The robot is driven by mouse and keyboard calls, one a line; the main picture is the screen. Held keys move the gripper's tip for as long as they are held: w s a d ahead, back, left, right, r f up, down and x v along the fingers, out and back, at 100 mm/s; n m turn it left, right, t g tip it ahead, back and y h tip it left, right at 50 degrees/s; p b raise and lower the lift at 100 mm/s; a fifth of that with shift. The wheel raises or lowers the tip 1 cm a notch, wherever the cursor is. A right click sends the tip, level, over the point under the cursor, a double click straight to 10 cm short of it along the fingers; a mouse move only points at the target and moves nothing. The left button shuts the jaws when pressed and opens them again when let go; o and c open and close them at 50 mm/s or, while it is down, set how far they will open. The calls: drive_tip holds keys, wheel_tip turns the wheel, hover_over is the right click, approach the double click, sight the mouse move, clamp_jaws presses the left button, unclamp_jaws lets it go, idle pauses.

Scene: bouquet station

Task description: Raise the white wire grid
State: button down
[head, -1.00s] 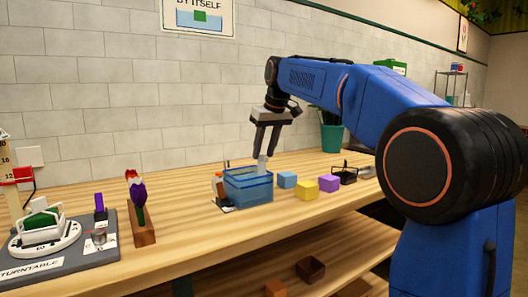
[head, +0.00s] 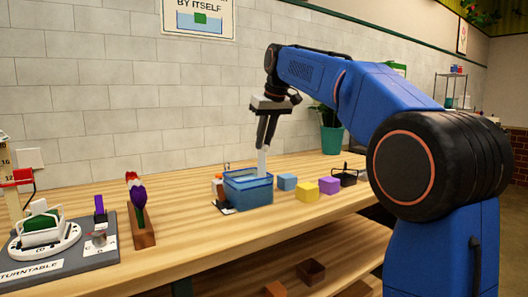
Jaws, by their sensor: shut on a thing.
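A pale white upright piece (head: 263,163) stands out of the blue, open-topped container (head: 248,195) on the wooden bench. My gripper (head: 266,146) points down above the container, with its fingertips shut on the top of this piece. The piece's lower end is hidden inside the container. I cannot make out any wire mesh, so I cannot tell whether the piece is the handle of the white wire grid.
Blue, yellow and purple blocks (head: 329,186) stand right of the container, with a dark wire-handled holder (head: 345,177) beyond them. A turntable board (head: 65,252) and a wooden flower stand (head: 142,229) are further left.

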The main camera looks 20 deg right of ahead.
drive_tip(key=shift+r, duration=1.85)
drive_tip(key=c, duration=1.7)
unclamp_jaws()
